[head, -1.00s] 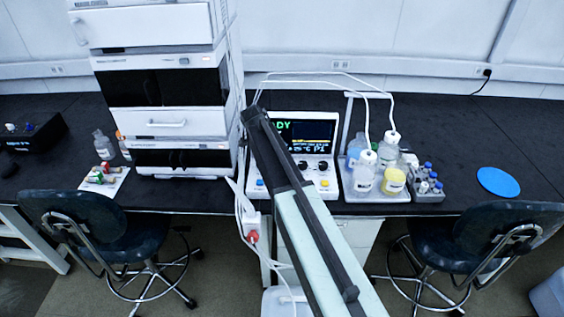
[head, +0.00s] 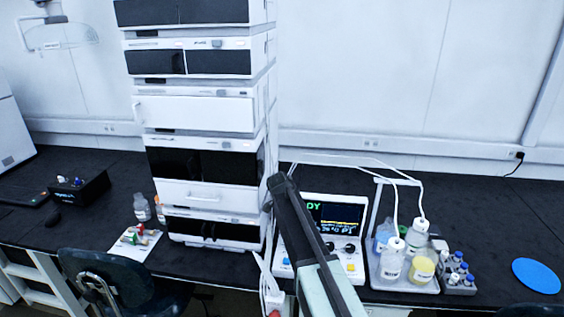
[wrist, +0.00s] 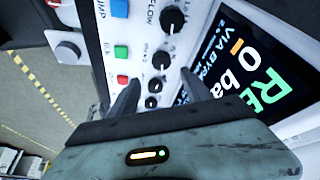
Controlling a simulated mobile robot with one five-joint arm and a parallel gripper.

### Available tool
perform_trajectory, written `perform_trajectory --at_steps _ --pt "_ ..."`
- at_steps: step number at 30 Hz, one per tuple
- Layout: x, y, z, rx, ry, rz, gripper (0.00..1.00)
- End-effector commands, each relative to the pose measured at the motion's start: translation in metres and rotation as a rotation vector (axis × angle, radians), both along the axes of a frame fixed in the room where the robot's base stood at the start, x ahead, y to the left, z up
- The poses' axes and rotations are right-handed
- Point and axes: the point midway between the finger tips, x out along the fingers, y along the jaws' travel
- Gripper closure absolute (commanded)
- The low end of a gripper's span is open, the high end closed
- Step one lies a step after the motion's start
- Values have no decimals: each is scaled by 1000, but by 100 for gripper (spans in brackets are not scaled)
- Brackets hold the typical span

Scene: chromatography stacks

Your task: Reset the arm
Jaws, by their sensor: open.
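My arm reaches forward from the bottom of the head view toward the pump controller (head: 330,222), a white box with a lit screen, knobs and coloured buttons. In the wrist view, my gripper (wrist: 160,92) shows two dark fingers spread apart with nothing between them. The controller panel (wrist: 122,75) lies beyond the fingers, with green, red and blue buttons, dark knobs and the screen (wrist: 262,65). I cannot tell how far the fingertips are from the panel. In the head view, the gripper end of the arm hides part of the controller's left side.
A tall white chromatography stack (head: 205,110) stands left of the controller. A tray of bottles (head: 405,283), a vial rack (head: 457,278) and a blue disc (head: 537,275) lie to the right. Tubes loop above the controller. A chair (head: 120,285) stands at the bench's front left.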

Motion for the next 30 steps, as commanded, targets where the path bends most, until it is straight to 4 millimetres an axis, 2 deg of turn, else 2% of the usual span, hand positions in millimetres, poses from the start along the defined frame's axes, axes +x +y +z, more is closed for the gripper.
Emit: perform_trajectory --at_steps 2,5,9,11,12,15,18,21,24,30 --pt "-7 -25 0 0 0 -31 43" --pt "-46 -53 -3 33 8 -66 43" --pt "-110 -72 -9 110 85 75 43" --pt "-140 -75 -12 150 129 197 43" --pt "-161 -75 -14 179 159 299 43" --pt "-209 -67 -17 244 229 615 43" --pt "-237 -52 -18 283 274 931 43" --pt "-243 -43 -18 290 302 1167 43" --pt "-240 -41 -18 279 321 1299 43" --pt "-240 -42 -18 271 332 1348 43"
